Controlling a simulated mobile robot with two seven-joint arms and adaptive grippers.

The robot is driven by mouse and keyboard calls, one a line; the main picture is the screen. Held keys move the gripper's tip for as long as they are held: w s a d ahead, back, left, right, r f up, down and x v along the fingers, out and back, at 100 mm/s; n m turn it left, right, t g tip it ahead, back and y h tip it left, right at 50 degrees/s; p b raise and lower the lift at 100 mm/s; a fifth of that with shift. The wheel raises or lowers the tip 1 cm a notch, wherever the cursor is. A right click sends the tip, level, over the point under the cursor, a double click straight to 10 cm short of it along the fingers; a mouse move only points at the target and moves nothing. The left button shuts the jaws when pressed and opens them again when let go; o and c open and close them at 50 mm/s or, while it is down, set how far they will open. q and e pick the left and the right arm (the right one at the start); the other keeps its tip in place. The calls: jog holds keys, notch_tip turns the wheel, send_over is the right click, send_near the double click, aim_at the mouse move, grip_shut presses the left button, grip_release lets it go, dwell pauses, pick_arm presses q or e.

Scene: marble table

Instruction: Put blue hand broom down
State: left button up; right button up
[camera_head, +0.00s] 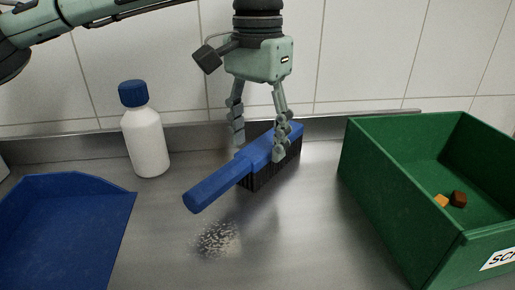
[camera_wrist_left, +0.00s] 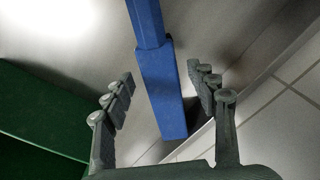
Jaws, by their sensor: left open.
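The blue hand broom (camera_head: 243,163) rests on the metal counter with its dark bristles down and its handle toward the front left. My left gripper (camera_head: 259,148) hangs over the broom's head with its fingers apart, one on each side. In the left wrist view the broom (camera_wrist_left: 162,85) runs between the open fingers (camera_wrist_left: 160,92), with a visible gap on both sides. The gripper is open and holds nothing. My right gripper is not in view.
A white bottle with a blue cap (camera_head: 146,135) stands left of the broom. A blue dustpan (camera_head: 62,225) lies at the left. A green crate (camera_head: 385,195) with small brown and orange pieces stands at the right. Pale crumbs (camera_head: 216,240) lie in front of the broom. A tiled wall is behind.

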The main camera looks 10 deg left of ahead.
aim_at(258, 148)
pick_arm(q)
notch_tip(258, 148, up, 9)
jog(key=shift+r+p, duration=0.2)
jog(key=shift+p, duration=0.1)
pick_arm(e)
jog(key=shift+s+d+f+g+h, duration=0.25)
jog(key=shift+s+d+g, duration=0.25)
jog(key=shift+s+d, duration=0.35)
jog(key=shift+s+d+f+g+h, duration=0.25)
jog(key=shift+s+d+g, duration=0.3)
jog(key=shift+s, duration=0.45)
